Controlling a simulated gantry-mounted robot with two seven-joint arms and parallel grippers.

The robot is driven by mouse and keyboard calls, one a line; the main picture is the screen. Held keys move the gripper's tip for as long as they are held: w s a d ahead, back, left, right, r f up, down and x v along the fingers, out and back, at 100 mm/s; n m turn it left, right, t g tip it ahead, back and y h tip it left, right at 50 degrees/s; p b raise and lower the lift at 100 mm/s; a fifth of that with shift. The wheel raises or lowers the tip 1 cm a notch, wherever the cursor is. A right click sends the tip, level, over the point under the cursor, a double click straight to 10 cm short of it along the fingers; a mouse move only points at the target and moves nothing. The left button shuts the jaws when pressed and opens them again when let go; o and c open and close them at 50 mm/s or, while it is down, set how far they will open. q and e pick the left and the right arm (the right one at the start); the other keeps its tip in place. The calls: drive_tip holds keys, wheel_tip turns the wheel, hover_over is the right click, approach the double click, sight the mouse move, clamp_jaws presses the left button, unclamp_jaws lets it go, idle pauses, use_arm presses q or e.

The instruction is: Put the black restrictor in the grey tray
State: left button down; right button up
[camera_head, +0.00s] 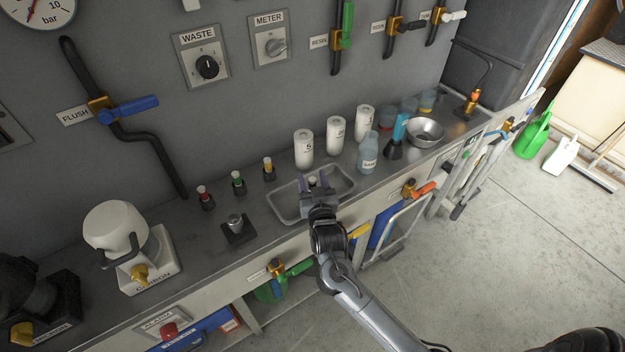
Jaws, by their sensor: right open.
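The grey tray (282,214) is a shallow rectangular metal tray on the bench, in the middle of the view. My right gripper (314,181) reaches over its front rim with its fingers open. A small dark piece with a pale top (312,181) shows between the fingers, in or over the tray; it may be the black restrictor, but it is too small and too covered to be sure. Three small dark fittings stand in a row left of the tray, with a red top (204,196), a green top (238,182) and a yellow top (269,168). My left gripper is not in view.
White numbered canisters (304,149) stand behind the tray. A clear bottle (368,152) and a metal bowl (425,132) are to its right. A black block with a metal cylinder (238,229) stands left of it, and a white-domed carbon unit (130,245) farther left.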

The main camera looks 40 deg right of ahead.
drive_tip(key=shift+r, duration=0.2)
drive_tip(key=shift+s+a, duration=0.2)
drive_tip(key=shift+s, duration=0.1)
drive_tip(key=s+a+f+n+g+y+p, duration=0.1)
drive_tip(key=s+a+f+n+g+y, duration=0.2)
drive_tip(key=s+a, duration=0.45)
drive_tip(key=s+a+f+n+g+y+p, duration=0.25)
drive_tip(key=s+a+f+y, duration=0.2)
drive_tip(key=s, duration=0.55)
drive_tip(key=s+a+f+n+g+y, duration=0.1)
drive_tip(key=s+g, duration=0.5)
drive_tip(key=s, duration=0.7)
drive_tip(key=shift+s+a+n+g+b, duration=0.35)
drive_tip(key=shift+a+n, duration=0.2)
drive_tip(key=shift+a, duration=0.1)
drive_tip(key=shift+y, duration=0.25)
